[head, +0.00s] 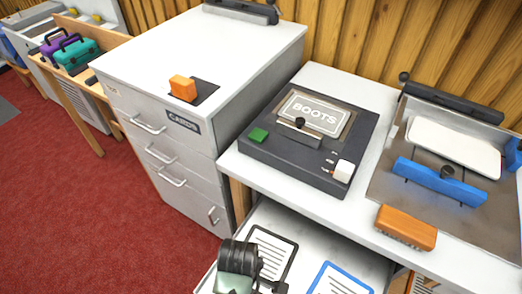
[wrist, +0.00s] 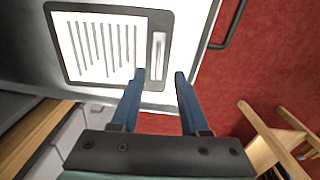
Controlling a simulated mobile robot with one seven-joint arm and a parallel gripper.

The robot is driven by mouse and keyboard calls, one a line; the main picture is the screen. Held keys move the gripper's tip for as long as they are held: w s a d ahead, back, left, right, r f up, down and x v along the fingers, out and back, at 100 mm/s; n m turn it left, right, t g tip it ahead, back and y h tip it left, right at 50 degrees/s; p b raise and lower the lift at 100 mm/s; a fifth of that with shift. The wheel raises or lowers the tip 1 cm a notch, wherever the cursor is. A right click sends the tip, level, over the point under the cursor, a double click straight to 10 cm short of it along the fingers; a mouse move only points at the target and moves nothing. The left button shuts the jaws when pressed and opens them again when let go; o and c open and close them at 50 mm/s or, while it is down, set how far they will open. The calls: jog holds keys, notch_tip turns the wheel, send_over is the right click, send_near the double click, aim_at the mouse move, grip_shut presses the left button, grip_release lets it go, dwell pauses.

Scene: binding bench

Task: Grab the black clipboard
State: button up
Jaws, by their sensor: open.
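The black clipboard (head: 276,250) lies on a pale surface below the bench top, with lined white paper inside its black border. My arm hides its lower left part in the head view. In the wrist view the black clipboard (wrist: 105,45) fills the upper left, with its clip towards the right. My gripper (wrist: 160,75) is open and nothing is between its fingers. The left fingertip overlaps the clipboard's clip end in the wrist view; the right fingertip is beyond its edge. I cannot tell the height between them.
A blue clipboard (head: 338,280) lies right of the black one. The bench top above holds a dark machine marked BOOTS (head: 300,140) and an orange brush (head: 406,228). A grey CARDS cabinet (head: 170,165) stands at left. A metal bar handle (wrist: 228,25) is at the surface's edge, with red carpet beyond.

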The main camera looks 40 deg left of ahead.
jog(key=f, duration=0.2)
jog(key=f+b, duration=0.1)
jog(key=f, duration=0.2)
jog(key=f+b, duration=0.1)
jog(key=f, duration=0.1)
jog(key=shift+a+f, duration=0.2)
jog(key=shift+a, duration=0.05)
jog(key=shift+c, duration=0.3)
grip_shut()
jog(key=shift+w+r, duration=0.1)
dwell(0.8)
